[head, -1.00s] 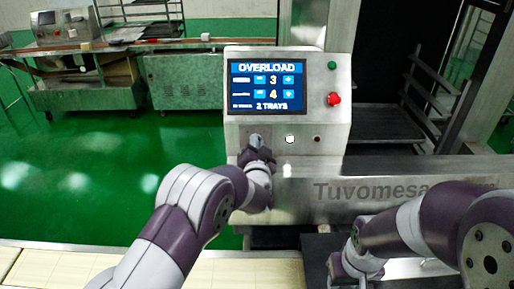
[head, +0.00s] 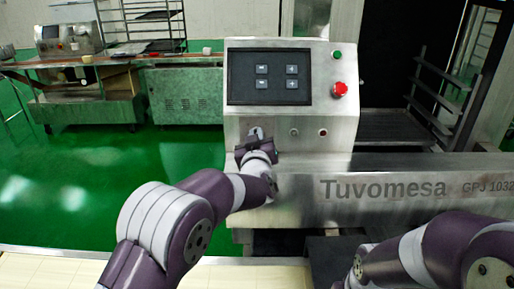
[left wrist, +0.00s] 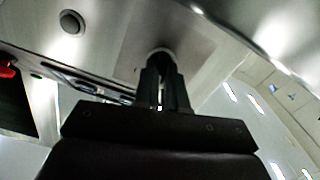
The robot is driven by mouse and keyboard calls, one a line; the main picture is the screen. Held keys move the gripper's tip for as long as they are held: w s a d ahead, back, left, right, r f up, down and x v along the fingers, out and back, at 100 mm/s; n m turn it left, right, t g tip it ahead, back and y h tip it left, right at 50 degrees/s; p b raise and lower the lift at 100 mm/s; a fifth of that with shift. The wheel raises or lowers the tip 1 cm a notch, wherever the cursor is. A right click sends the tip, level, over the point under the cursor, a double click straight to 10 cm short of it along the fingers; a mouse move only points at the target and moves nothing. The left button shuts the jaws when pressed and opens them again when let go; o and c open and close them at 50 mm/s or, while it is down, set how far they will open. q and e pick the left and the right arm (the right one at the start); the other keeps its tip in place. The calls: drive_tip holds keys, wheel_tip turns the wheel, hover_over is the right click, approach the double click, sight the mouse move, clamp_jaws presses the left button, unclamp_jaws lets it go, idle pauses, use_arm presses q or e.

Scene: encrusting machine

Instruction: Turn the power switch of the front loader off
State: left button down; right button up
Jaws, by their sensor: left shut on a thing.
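The front loader is the steel machine marked Tuvomesa (head: 383,188), with a sloped control panel (head: 262,115). Its screen (head: 268,77) is dark, with only grey keys showing. My left gripper (head: 255,135) is at the lower left of the panel, over the power switch. In the left wrist view, my left gripper (left wrist: 163,80) is shut on the dark round knob of the power switch (left wrist: 160,56), which the fingers partly hide. My right arm comes in at the lower right; its gripper is out of the picture.
A green button (head: 337,55) and a red emergency button (head: 339,90) sit right of the screen. Two small round fittings, one at the panel's middle (head: 294,132), are right of my left gripper. A conveyor (head: 40,272) runs along the front. Green floor is open at left.

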use_arm(q)
drive_tip(key=n+b, duration=0.2)
drive_tip(key=n, duration=0.1)
drive_tip(key=n+b, duration=0.1)
drive_tip(key=b, duration=0.1)
drive_tip(key=shift+a+f, duration=0.1)
drive_tip(key=shift+f, duration=0.2)
drive_tip(key=shift+r+n+b, duration=0.1)
drive_tip(key=shift+n+b, duration=0.4)
drive_tip(key=shift+n, duration=0.4)
drive_tip(key=c, duration=1.2)
unclamp_jaws()
drive_tip(key=s+b, duration=0.1)
drive_tip(key=s, duration=1.1)
drive_tip(key=shift+s, duration=0.35)
